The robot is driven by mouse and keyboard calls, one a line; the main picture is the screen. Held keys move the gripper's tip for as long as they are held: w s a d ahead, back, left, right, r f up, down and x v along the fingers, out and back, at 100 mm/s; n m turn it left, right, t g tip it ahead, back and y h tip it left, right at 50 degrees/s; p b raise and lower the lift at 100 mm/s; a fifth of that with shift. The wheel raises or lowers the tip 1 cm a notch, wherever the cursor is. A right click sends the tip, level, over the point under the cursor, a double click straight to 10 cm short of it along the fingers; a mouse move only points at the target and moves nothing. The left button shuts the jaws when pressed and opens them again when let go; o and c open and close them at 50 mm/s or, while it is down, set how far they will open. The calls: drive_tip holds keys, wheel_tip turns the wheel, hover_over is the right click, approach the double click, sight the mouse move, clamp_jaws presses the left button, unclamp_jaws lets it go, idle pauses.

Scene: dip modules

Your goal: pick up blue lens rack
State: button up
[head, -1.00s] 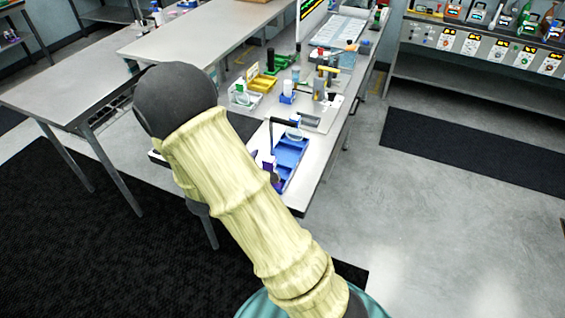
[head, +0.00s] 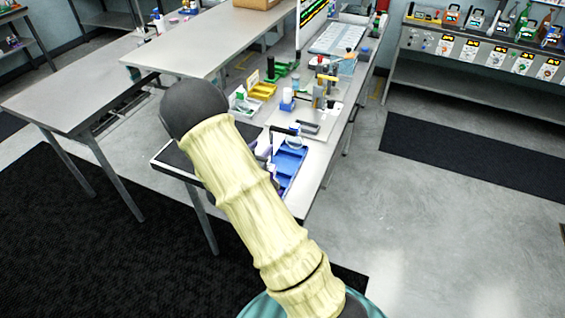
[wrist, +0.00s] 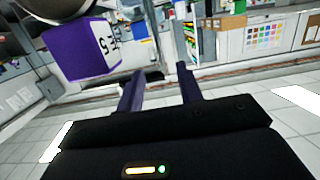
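A blue tray-like rack (head: 290,160) lies on the near end of the grey bench, partly hidden behind my arm; I take it to be the blue lens rack. Clear glassware stands at its far edge. Small white and purple parts show beside its left side, close to my arm. My gripper (wrist: 160,82) shows in the wrist view with its two dark purple fingers apart and nothing between them. The rack cannot be made out in the wrist view. In the head view my fingers are not clearly visible.
Beyond the rack on the bench are a yellow tray (head: 262,91), a small blue holder (head: 287,103) and several instruments. A purple block (wrist: 80,50) with markings fills the wrist view's upper left. Open floor (head: 430,240) lies right of the bench.

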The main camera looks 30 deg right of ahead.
drive_tip(key=shift+p+x, duration=0.6)
drive_tip(key=shift+x, duration=1.75)
drive_tip(key=p+x, duration=0.2)
drive_tip(key=x, duration=0.3)
drive_tip(key=shift+f+p, duration=0.1)
drive_tip(key=shift+p, duration=0.3)
clamp_jaws()
drive_tip(key=shift+w, duration=0.1)
